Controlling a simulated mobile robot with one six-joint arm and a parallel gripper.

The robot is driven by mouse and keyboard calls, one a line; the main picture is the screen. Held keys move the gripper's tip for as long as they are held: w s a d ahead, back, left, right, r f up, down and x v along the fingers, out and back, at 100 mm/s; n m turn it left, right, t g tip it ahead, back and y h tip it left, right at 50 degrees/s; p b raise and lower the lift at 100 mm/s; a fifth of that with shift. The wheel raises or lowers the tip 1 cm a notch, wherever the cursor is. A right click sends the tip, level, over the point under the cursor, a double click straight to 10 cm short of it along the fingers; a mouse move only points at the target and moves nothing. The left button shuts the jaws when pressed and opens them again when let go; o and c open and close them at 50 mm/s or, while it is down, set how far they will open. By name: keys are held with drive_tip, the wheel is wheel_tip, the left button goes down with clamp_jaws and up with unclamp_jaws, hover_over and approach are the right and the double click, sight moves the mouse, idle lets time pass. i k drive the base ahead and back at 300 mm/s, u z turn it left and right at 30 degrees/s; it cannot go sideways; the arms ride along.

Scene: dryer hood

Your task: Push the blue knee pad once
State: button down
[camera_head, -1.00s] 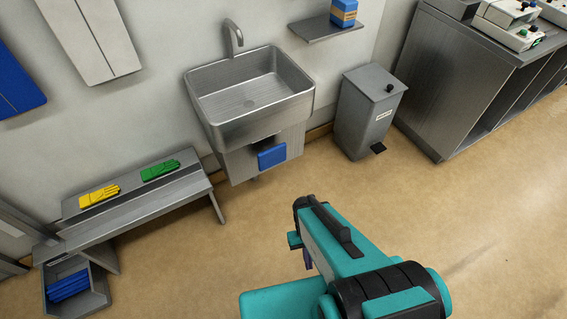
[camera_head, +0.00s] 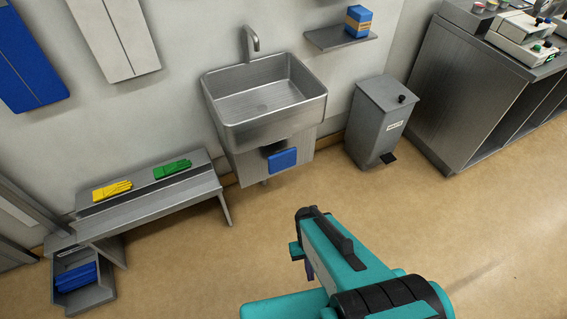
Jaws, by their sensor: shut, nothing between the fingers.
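The blue knee pad (camera_head: 283,158) is a small rounded block on the front of the steel sink unit (camera_head: 222,133), low beneath the basin. A dark recess shows just above the pad. My teal and black arm (camera_head: 335,250) reaches up from the lower right over the floor. Its front end is below and to the right of the pad in the picture, with bare floor between them. My gripper's fingers cannot be made out; the arm hides that part. Nothing is seen touching the pad.
A grey pedal bin (camera_head: 378,125) stands right of the sink, beside a steel counter (camera_head: 465,110). A low bench (camera_head: 155,210) with yellow and green gloves stands left. An open bin (camera_head: 85,292) holds blue items. The floor before the sink is clear.

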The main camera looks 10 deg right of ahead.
sight(280, 161)
drive_tip(key=u, duration=0.05)
drive_tip(key=i, duration=0.9)
drive_tip(key=z, duration=0.05)
